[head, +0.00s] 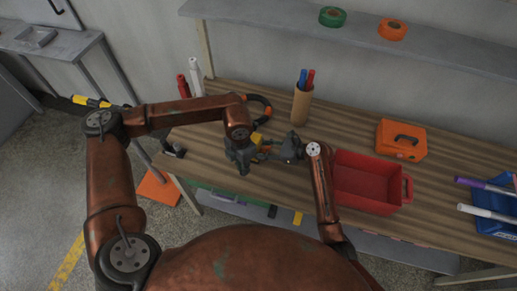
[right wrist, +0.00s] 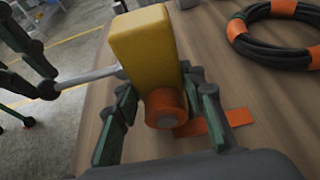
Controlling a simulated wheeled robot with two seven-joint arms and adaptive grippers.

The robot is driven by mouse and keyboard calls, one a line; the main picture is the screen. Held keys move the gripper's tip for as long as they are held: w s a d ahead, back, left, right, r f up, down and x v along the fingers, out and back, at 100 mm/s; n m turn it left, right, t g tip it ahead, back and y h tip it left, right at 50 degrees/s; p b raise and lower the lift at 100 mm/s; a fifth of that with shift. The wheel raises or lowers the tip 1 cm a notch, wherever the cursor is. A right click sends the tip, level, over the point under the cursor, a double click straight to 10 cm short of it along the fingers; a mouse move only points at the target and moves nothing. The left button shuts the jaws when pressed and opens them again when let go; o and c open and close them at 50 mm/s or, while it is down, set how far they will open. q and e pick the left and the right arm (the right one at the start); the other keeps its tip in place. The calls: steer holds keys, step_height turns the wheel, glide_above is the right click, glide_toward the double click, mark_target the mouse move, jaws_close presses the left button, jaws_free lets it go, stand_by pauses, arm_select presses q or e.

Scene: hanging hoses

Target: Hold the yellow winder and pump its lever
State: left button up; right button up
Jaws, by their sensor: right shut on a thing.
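The yellow winder (right wrist: 145,45) is a yellow block with an orange round part (right wrist: 163,107) and a flat orange tab (right wrist: 222,124). My right gripper (right wrist: 160,115) is shut on it, a finger on each side of the orange part. The lever (right wrist: 90,77), a grey rod, sticks out leftward from the yellow block to a dark end. My left gripper (right wrist: 28,90) is beside that end, its fingers spread apart; whether one touches it I cannot tell. In the head view the winder (head: 257,139) is mostly hidden between my left gripper (head: 241,164) and right gripper (head: 272,150).
A black hose coil with orange bands (right wrist: 280,32) lies behind the winder. On the wooden bench (head: 350,125) stand a brown pen cup (head: 301,104), a red bin (head: 365,182) close to my right arm, an orange case (head: 401,140) and a blue tray (head: 497,221). Tape rolls sit on the shelf (head: 440,42).

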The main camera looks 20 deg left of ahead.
arm_select(q)
steer(key=shift+f, duration=0.5)
steer(key=shift+r, duration=2.4)
steer(key=r, duration=0.1)
steer(key=w+r, duration=0.1)
steer(key=r, duration=0.1)
steer(key=shift+w+d+r, duration=0.1)
steer(key=shift+w+r, duration=0.1)
steer(key=shift+r, duration=0.1)
steer(key=shift+f, duration=0.1)
steer(key=shift+s+f, duration=0.25)
steer(key=shift+f, duration=0.8)
steer(key=shift+s+f, duration=0.25)
steer(key=shift+f, duration=0.75)
